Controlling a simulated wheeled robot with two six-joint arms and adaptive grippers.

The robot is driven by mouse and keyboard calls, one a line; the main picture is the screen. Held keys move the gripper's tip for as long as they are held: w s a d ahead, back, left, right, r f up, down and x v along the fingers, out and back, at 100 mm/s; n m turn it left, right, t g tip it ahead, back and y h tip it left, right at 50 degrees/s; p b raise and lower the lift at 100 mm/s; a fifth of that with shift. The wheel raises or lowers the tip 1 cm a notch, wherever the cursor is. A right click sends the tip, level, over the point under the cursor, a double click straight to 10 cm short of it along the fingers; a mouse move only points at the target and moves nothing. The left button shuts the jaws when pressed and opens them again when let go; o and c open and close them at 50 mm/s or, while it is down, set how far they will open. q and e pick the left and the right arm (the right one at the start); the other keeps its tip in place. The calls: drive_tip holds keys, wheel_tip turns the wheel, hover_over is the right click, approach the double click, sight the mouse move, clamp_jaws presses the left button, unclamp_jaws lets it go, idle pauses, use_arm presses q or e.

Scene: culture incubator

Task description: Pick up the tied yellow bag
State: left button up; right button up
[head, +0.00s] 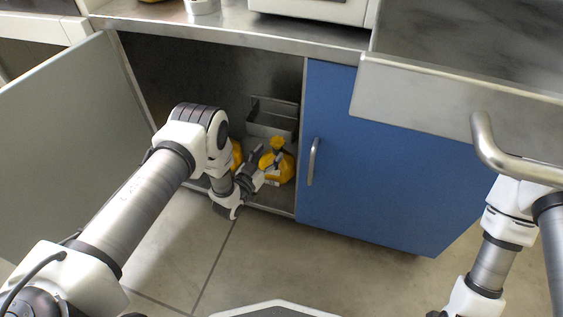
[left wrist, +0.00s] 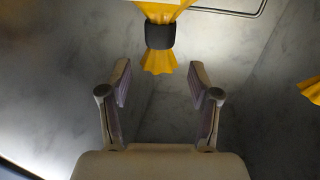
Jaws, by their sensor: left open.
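A tied yellow bag (head: 281,167) stands on the floor of the open cabinet, with its gathered neck upward. My left gripper (head: 266,164) is in front of it and hides part of its left side. In the left wrist view a dark band (left wrist: 160,37) circles the yellow neck, and the flared tail (left wrist: 158,63) points down toward my open fingers (left wrist: 160,90). Nothing is between the fingers, and the neck lies just beyond their tips. My right arm comes in at the lower right of the head view; its gripper is out of frame.
Another yellow thing (head: 236,153) is partly hidden behind my left arm. A grey metal bin (head: 270,124) stands behind the bag. The open cabinet door (head: 70,140) is on the left, a closed blue door (head: 370,170) on the right, and the steel counter (head: 230,25) above.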

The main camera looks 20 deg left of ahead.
sight(275, 149)
use_arm(q)
drive_tip(key=b+x, duration=0.2)
drive_tip(key=x, duration=0.1)
drive_tip(key=b+x, duration=0.1)
drive_tip(key=shift+w+d+f, duration=0.15)
drive_tip(key=shift+w+f, duration=0.1)
drive_tip(key=shift+f, duration=0.15)
drive_tip(key=shift+w+r, duration=0.15)
drive_tip(key=shift+w, duration=0.15)
drive_tip(key=shift+r, duration=0.15)
clamp_jaws()
drive_tip(key=shift+r, duration=0.15)
